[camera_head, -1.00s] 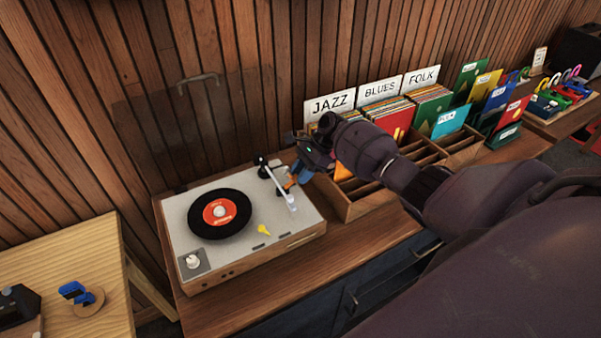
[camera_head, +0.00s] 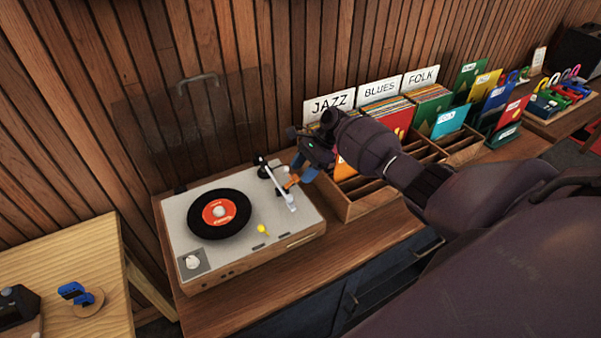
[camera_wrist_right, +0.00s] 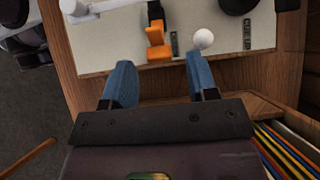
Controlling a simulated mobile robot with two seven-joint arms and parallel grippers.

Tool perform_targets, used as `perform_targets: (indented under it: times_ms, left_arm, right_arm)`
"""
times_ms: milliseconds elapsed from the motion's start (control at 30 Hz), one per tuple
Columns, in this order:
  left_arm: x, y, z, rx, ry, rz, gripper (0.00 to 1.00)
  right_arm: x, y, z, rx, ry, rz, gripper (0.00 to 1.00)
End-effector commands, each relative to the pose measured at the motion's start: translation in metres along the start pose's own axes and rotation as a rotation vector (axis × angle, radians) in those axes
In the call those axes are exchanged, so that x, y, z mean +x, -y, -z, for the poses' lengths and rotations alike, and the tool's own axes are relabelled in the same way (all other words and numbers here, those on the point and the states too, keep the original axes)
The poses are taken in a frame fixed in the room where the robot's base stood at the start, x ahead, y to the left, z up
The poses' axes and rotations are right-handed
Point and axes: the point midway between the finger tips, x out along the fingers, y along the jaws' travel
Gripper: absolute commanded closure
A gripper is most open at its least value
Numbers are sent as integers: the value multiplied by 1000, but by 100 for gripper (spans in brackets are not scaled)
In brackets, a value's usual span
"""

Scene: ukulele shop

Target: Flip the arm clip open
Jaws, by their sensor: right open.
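The turntable (camera_head: 243,259) stands on the wooden counter, with a black record (camera_head: 219,213) on it. The white tonearm (camera_head: 278,186) runs along its right side; part of it shows at the upper left in the right wrist view (camera_wrist_right: 104,7). The orange arm clip (camera_head: 291,181) is beside the tonearm. In the right wrist view the clip (camera_wrist_right: 157,43) sits on a dark post, beyond and roughly between the fingertips. I cannot tell if its catch is open. My right gripper (camera_wrist_right: 161,78) is open and empty, with blue fingers apart from the clip. My left gripper is out of view.
A wooden record crate (camera_head: 371,205) with genre cards stands right beside the turntable, under my right arm. A clear raised lid (camera_head: 205,125) is behind the turntable. A yellow knob (camera_head: 262,229) is at its front. A light wood table (camera_head: 66,265) is at the left.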

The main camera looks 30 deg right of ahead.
Motion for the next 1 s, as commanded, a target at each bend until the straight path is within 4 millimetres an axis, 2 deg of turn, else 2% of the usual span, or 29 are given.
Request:
perform_targets:
  times_ms: [300,500,700,1000]
  left_arm:
    - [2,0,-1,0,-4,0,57]
    - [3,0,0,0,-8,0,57]
    - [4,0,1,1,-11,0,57]
    - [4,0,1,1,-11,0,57]
  right_arm:
    - [-58,0,0,-1,-2,2,47]
    - [-84,0,0,-2,-1,0,47]
    - [-94,0,0,-1,0,0,47]
    - [-94,0,0,-1,0,0,47]
